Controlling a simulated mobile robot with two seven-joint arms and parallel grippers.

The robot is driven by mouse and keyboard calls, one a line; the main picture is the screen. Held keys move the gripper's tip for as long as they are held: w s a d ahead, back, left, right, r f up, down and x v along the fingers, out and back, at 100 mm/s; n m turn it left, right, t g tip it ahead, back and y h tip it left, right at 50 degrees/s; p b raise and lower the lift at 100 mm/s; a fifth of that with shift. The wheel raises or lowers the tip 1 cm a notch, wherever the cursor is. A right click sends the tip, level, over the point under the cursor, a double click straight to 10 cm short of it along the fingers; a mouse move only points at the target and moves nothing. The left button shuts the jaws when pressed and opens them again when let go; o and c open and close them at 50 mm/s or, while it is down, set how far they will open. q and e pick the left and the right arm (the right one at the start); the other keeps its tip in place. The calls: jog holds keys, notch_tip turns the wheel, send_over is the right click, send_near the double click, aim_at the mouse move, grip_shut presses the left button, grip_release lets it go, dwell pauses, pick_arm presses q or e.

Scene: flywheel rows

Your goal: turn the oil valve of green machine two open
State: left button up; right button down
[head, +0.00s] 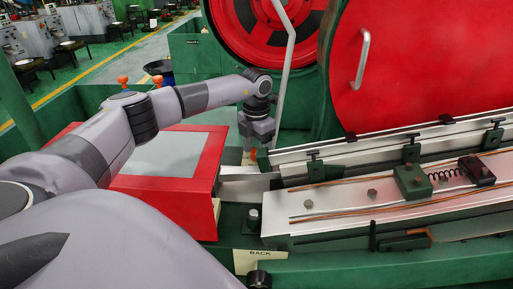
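A green machine (470,258) with a red door and a red wheel fills the right and middle. My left arm comes in from the left, and its gripper (257,140) points down beside the left end of the machine's metal rail. A small orange piece (253,154) shows just under the gripper; I cannot tell if it is the oil valve or if the fingers touch it. The fingers are too small and dark to read. Two orange knobs (122,80) (157,80) stand behind my forearm. No machine number is readable. My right gripper is out of view.
A red box with a grey top (180,158) sits under my forearm. A pale bent rod (287,62) rises close behind the gripper. The red door (420,60) has a metal handle. A "BACK" label (262,262) is at the front. Open floor (118,62) lies at the back left.

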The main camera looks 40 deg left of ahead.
pick_arm(q)
jog(key=c, duration=1)
jog(key=shift+c, duration=0.2)
jog(key=shift+m, duration=0.3)
jog(key=m+p, duration=0.1)
jog(key=m, duration=0.1)
jog(key=shift+r+m, duration=0.1)
jog(key=shift+m, duration=0.2)
jog(key=m, duration=0.4)
jog(key=shift+m, duration=0.3)
jog(key=m, duration=0.5)
jog(key=shift+w, duration=0.1)
jog(key=shift+m, duration=2.5)
